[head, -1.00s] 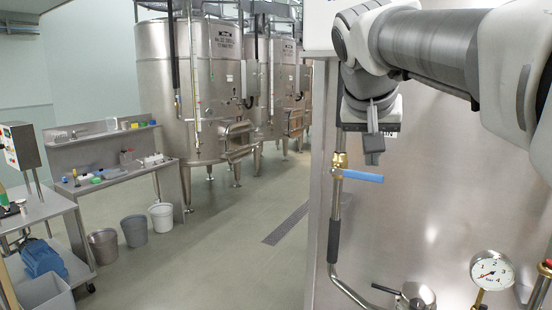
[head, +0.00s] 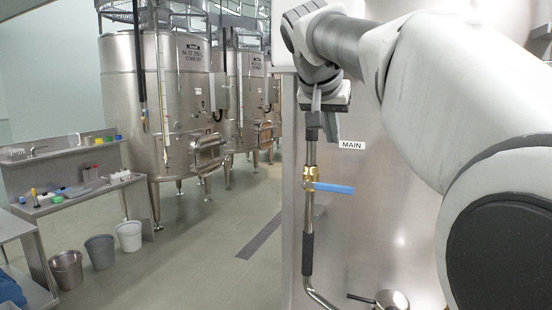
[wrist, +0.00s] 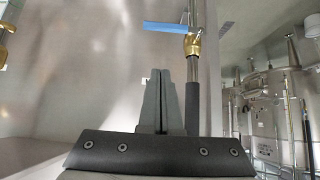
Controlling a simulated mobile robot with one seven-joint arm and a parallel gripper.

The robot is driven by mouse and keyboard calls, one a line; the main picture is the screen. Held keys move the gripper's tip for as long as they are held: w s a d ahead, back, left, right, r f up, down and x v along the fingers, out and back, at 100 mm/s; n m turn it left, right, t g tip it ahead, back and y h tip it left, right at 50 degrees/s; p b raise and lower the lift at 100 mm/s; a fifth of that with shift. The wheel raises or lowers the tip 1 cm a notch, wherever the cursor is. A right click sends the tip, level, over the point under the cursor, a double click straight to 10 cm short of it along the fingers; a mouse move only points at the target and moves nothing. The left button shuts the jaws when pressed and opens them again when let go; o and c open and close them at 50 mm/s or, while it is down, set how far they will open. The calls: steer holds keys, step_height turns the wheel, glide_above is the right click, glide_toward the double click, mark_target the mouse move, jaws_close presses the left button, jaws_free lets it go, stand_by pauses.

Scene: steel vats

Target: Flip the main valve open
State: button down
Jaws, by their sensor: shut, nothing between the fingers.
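The main valve has a brass body (head: 311,179) on a vertical steel pipe, below a white MAIN label (head: 352,145). Its blue lever (head: 333,188) lies level, sticking out to the right across the pipe. In the wrist view the blue lever (wrist: 166,27) shows beyond my fingertips, pointing left from the brass body (wrist: 192,45). My gripper (head: 329,130) hangs above the valve in the head view, overlapping the upper pipe. In the wrist view its fingers (wrist: 160,75) are shut together and empty, apart from the lever.
A black grip sleeve (head: 307,252) covers the lower pipe, and a small steel fitting (head: 391,299) sits at lower right. The tank wall stands close behind the pipe. More steel vats (head: 168,90), a side bench (head: 75,200) and several bins (head: 100,250) stand left. Open floor lies between.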

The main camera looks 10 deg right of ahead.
glide_above(325, 187)
steer(key=s+d, duration=0.1)
steer(key=s, duration=0.2)
step_height(325, 187, down, 6)
steer(key=f, duration=0.3)
steer(key=f+p, duration=0.1)
steer(key=shift+w+d+f, duration=0.15)
steer(key=shift+d+f, duration=0.15)
steer(key=shift+f, duration=0.05)
steer(key=shift+f+b, duration=0.15)
steer(key=shift+b, duration=0.15)
